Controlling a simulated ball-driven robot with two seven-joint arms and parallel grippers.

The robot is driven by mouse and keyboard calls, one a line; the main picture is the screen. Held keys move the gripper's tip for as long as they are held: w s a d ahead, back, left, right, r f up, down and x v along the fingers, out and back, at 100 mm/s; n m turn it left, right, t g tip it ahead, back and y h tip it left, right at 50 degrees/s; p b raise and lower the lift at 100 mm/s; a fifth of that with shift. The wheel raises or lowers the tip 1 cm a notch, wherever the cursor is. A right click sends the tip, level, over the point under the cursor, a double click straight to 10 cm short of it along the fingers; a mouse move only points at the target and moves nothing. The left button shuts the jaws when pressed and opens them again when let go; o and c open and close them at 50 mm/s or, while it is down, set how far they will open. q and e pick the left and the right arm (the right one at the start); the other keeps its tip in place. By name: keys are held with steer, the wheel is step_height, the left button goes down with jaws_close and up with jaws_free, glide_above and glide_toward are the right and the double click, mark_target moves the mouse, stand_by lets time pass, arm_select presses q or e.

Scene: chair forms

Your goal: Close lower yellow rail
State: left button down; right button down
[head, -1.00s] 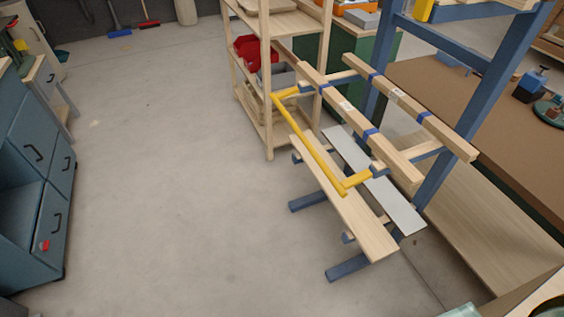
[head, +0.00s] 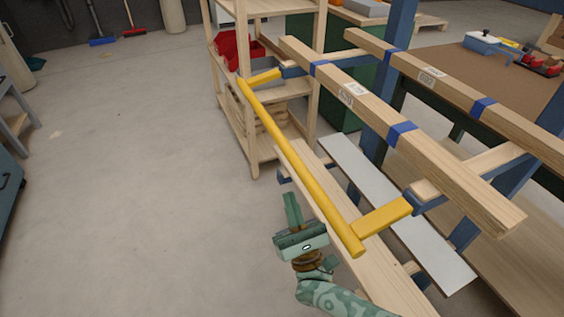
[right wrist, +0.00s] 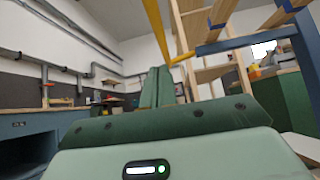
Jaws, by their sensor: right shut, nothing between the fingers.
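The yellow rail (head: 297,167) is a long bar on two yellow side arms, sticking out toward the left from the blue-framed rack. Its near arm (head: 381,217) and far arm (head: 264,77) join the rack below the wooden beams. My right gripper (head: 292,208) is shut and empty, pointing up, just left of the bar's near half and apart from it in the head view. In the right wrist view the shut fingers (right wrist: 157,88) stand upright, with the yellow rail (right wrist: 156,25) beyond and above them. My left gripper is not in view.
Wooden beams (head: 400,130) with blue bands lie on the rack above the rail. A wooden board and a pale panel (head: 395,212) lie below it. A wooden shelf (head: 251,130) with red bins stands at the far end. The floor (head: 130,190) to the left is clear.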

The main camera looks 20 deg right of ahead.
arm_select(q)
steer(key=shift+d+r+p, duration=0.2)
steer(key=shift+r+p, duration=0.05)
steer(key=shift+p, duration=0.15)
arm_select(e)
steer(key=w+r, duration=0.5)
steer(key=r, duration=0.3)
steer(key=shift+r, duration=0.3)
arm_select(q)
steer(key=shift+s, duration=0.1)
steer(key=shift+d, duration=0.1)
arm_select(e)
steer(key=shift+r, duration=0.1)
